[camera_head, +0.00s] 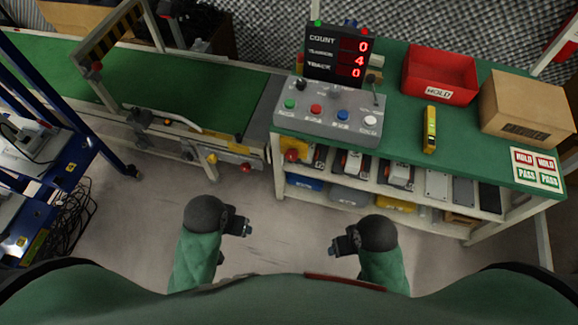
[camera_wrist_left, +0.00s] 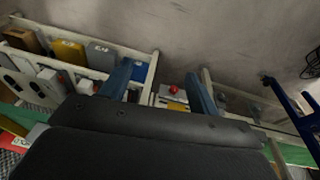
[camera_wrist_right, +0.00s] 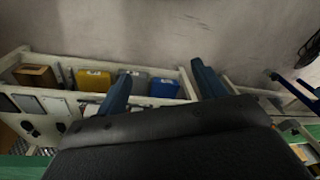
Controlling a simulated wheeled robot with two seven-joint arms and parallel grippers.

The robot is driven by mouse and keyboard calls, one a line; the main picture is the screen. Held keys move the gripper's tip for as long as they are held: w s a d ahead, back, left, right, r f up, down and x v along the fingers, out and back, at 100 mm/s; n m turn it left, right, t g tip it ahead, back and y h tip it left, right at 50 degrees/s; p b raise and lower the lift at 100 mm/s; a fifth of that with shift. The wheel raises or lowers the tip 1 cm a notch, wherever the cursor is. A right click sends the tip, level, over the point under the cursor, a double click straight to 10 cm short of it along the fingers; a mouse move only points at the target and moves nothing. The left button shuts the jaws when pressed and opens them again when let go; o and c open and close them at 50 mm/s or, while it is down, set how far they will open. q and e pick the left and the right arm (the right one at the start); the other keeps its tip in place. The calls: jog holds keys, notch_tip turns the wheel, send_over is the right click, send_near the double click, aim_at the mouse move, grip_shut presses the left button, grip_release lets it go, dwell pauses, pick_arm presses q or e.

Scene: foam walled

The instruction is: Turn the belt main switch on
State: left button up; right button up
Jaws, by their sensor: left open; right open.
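A grey control box (camera_head: 330,118) stands on the green bench, with green, red, blue and white buttons, a black knob (camera_head: 301,84) and a small lever (camera_head: 374,90). A red knob on yellow (camera_head: 291,155) sits below the bench's left end. A red button (camera_head: 245,167) and a yellow one (camera_head: 212,158) are on the conveyor's front side. I cannot tell which is the belt main switch. A red knob (camera_wrist_left: 173,89) also shows between my left fingers in the left wrist view. My left gripper (camera_head: 247,228) and right gripper (camera_head: 335,245) are open, empty and apart from everything.
The green conveyor belt (camera_head: 190,88) runs left of the bench. A counter display (camera_head: 337,55), red bin (camera_head: 440,75), cardboard box (camera_head: 525,108) and yellow tool (camera_head: 429,130) are on the bench. A blue rack (camera_head: 75,155) stands at left. Floor before the bench is clear.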

pick_arm(q)
jog(key=w+d+f+t+b, duration=0.1)
jog(key=w+d+f+b, duration=0.15)
jog(key=f, duration=0.35)
jog(key=w+d+f+b, duration=0.1)
jog(key=w+f+b, duration=0.2)
jog(key=f, duration=0.2)
pick_arm(e)
jog(key=s+a+f+b, duration=0.1)
jog(key=a+f, duration=0.2)
jog(key=f, duration=1.1)
jog(key=a+f+b, duration=0.1)
jog(key=a+f, duration=0.2)
jog(key=f, duration=1)
pick_arm(q)
jog(key=m+t+h, duration=0.5)
jog(key=m+t, duration=0.6)
jog(key=t, duration=0.3)
send_near(290, 158)
jog(key=w, duration=0.1)
jog(key=shift+x, duration=3.95)
pick_arm(e)
jog(key=w+a+f+t+y, duration=0.2)
jog(key=w+a+f+t, duration=0.1)
jog(key=w+f+t, duration=0.2)
jog(key=shift+a+f+t+y, duration=0.3)
jog(key=shift+a+t, duration=0.05)
jog(key=shift+t, duration=0.15)
pick_arm(q)
jog(key=shift+d, duration=0.15)
